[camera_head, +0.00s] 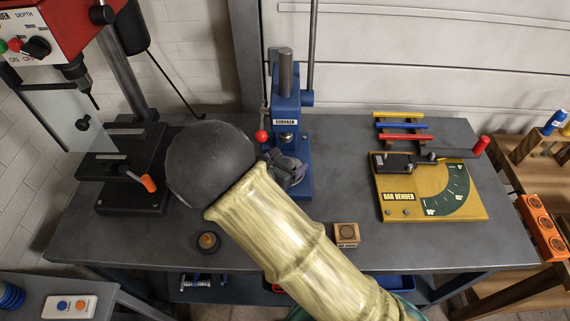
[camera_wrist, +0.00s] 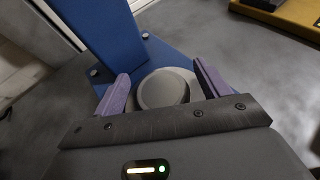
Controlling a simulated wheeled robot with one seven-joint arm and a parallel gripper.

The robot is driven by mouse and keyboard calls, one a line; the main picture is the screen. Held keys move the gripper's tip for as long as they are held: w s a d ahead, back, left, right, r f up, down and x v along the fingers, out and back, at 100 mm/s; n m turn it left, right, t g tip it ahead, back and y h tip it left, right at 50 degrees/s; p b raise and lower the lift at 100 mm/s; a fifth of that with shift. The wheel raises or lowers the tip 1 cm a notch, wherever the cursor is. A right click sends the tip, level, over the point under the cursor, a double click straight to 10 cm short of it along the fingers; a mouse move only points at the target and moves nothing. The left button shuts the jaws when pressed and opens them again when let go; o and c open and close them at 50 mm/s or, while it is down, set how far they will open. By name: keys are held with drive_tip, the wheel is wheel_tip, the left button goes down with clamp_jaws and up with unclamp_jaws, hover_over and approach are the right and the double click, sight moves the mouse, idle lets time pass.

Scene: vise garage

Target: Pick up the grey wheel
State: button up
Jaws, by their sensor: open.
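A grey round piece that looks like the grey wheel (camera_wrist: 165,90) sits at the blue base of the arbor press, on or around a wider grey round part; I cannot tell whether they are one piece. My gripper (camera_wrist: 160,76) is open, with one purple finger on each side of the wheel. I cannot tell whether the fingers touch it. In the head view, my gripper (camera_head: 288,168) is in front of the blue press (camera_head: 288,108), low over its base. The wheel is partly hidden there by my gripper and arm.
The press column stands close beyond my gripper. A red-knobbed lever (camera_head: 262,136) is to its left. A yellow bar bender (camera_head: 430,190) is at the right, a drill press (camera_head: 128,150) at the left. A small wooden block (camera_head: 346,235) and a round brass-coloured piece (camera_head: 208,241) lie near the bench's front.

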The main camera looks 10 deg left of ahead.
drive_tip(key=shift+w+d+f, duration=0.15)
drive_tip(key=shift+w, duration=0.25)
drive_tip(key=c, duration=1.2)
